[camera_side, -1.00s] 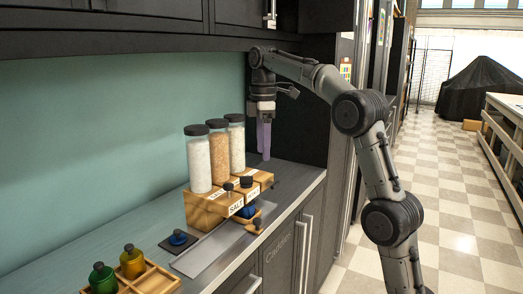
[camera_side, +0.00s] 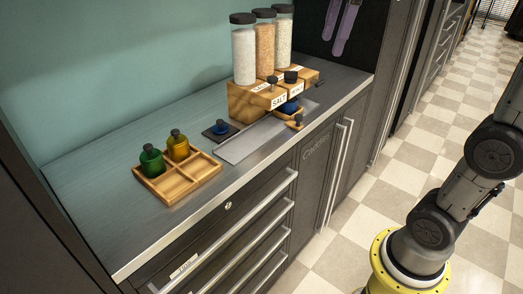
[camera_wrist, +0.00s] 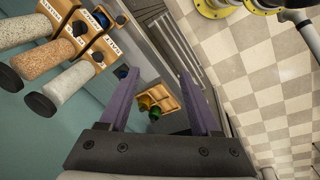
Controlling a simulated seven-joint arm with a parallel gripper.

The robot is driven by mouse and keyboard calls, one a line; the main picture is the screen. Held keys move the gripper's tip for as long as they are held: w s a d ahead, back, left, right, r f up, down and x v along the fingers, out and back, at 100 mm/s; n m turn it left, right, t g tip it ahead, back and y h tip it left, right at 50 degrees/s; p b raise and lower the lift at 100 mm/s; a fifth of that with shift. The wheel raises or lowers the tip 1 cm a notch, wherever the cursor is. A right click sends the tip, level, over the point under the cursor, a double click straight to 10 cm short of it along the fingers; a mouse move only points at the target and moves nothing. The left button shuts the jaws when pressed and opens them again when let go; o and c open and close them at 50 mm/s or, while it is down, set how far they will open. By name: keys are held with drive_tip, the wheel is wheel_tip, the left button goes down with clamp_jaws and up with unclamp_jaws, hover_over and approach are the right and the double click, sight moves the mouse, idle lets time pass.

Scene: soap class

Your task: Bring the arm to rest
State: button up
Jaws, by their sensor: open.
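My gripper (camera_side: 333,44) shows only by its two purple fingers at the top edge of the side view. They point down with a gap between them, right of the tall jars and in front of the dark cabinet side. The wrist view shows both fingers of my gripper (camera_wrist: 160,74) spread apart with nothing held between them. The rest of the hand is cut off in the side view. My lower arm links stand at the right.
Three black-lidded jars (camera_side: 243,58) stand in a wooden rack (camera_side: 240,101) on the counter. A wooden tray (camera_side: 205,168) holds a green bottle (camera_side: 152,162) and an amber bottle (camera_side: 178,147). A grey mat (camera_side: 240,145) and blue item (camera_side: 221,128) lie nearby. The checkered floor (camera_side: 345,240) is open.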

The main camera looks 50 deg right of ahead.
drive_tip(key=s+a+f+m+t, duration=0.1)
drive_tip(key=s+a+f+m, duration=0.1)
drive_tip(key=s+f+m, duration=0.3)
drive_tip(key=s+a+f+m+t, duration=0.2)
drive_tip(key=s+f, duration=0.6)
drive_tip(key=f, duration=0.5)
drive_tip(key=a+m, duration=0.1)
drive_tip(key=m, duration=0.1)
drive_tip(key=shift+a+f+m, duration=0.15)
drive_tip(key=shift+a+m, duration=0.2)
drive_tip(key=shift+m, duration=0.05)
